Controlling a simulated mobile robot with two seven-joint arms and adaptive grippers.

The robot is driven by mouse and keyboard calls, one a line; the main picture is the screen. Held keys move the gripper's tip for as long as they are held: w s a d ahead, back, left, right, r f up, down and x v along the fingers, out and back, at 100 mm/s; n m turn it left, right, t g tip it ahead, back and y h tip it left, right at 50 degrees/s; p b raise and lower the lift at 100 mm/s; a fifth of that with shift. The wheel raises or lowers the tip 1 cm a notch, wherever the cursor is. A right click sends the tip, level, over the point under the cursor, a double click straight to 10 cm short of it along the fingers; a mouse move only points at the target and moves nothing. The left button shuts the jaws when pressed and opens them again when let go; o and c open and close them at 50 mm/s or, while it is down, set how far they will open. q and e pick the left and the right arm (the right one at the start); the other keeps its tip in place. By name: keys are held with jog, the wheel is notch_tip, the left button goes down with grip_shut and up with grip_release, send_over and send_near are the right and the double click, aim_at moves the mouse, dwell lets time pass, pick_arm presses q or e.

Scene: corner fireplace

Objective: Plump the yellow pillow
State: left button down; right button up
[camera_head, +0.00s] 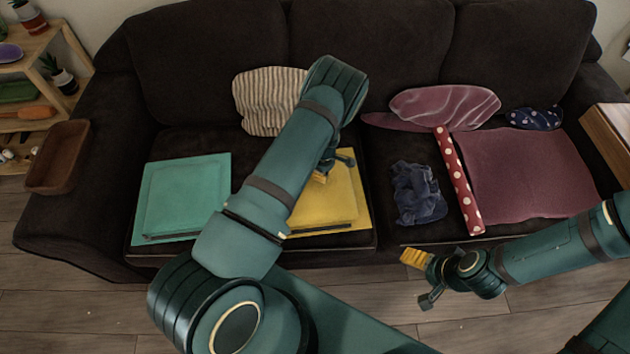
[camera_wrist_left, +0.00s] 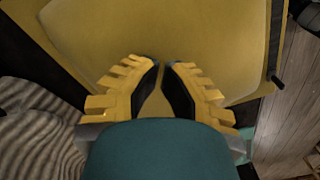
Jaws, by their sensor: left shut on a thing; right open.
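The yellow pillow (camera_head: 342,205) lies flat on the middle of the dark sofa seat. My left arm crosses in front of it and hides its left part. My left gripper (camera_head: 322,177) is at the pillow's upper side, mostly hidden by its own arm. In the left wrist view, the yellow pillow (camera_wrist_left: 200,30) fills the area ahead of the left gripper (camera_wrist_left: 160,65). Its yellow fingers are close together, shut on the pillow's fabric; the pinched cloth is hard to make out. My right gripper (camera_head: 417,279) is open and empty, in front of the sofa's front edge.
A teal cushion (camera_head: 185,195) lies left of the pillow. A striped cushion (camera_head: 262,98) leans on the backrest. Right are a crumpled blue cloth (camera_head: 418,193), a red dotted roll (camera_head: 459,185), a mauve blanket (camera_head: 530,175) and a mauve cushion (camera_head: 440,105). A brown tray (camera_head: 60,158) sits on the left armrest.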

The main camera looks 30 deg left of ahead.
pick_arm(q)
jog(key=shift+w+d+r, duration=0.25)
jog(key=shift+d+r, duration=0.1)
jog(key=shift+r, duration=0.25)
jog(key=shift+f, duration=0.1)
jog(key=shift+f+b, duration=0.75)
jog(key=shift+f, duration=1.35)
jog(key=shift+r+p, duration=1.3)
jog(key=shift+r, duration=0.9)
